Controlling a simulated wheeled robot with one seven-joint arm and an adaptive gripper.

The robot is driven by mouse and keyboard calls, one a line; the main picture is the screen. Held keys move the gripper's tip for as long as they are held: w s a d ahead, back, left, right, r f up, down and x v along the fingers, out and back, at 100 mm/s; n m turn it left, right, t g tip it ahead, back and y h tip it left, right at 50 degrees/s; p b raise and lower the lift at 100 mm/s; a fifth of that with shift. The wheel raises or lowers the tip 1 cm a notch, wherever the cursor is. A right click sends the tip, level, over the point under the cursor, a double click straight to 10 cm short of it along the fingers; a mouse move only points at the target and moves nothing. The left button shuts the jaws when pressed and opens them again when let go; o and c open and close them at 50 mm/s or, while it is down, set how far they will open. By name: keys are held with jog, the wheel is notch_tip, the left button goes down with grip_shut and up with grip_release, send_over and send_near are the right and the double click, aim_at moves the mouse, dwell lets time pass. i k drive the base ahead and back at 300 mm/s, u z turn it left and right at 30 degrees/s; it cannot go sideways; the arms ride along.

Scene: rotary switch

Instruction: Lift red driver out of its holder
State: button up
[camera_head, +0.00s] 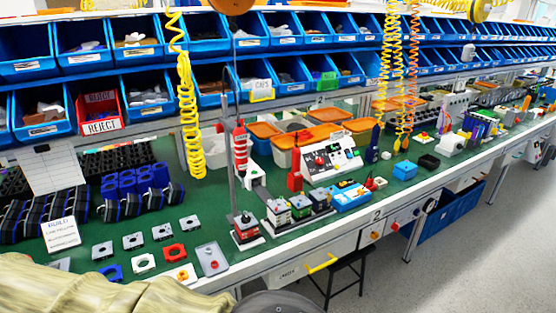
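A red, upright tool (240,145), which looks like a driver, is beside a thin grey pole at the middle of the workbench. A white block-like stand (255,174) is just below and to its right. Another red upright tool (295,178) stands farther right, in front of the white panel box. I cannot tell for certain which of the two is the red driver, and the holder's details are too small to make out. My gripper is not in view.
The green bench (135,222) carries square parts at front left and small fixtures (278,212) at the middle front edge. Yellow coiled hoses (192,110) hang over it. Blue bins (148,83) line the back. A black stool (345,262) stands at the bench front. Grey floor is clear at right.

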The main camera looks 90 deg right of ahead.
aim_at(297, 151)
jog(key=u, duration=0.05)
jog(key=k, duration=0.9)
jog(key=z, duration=1.85)
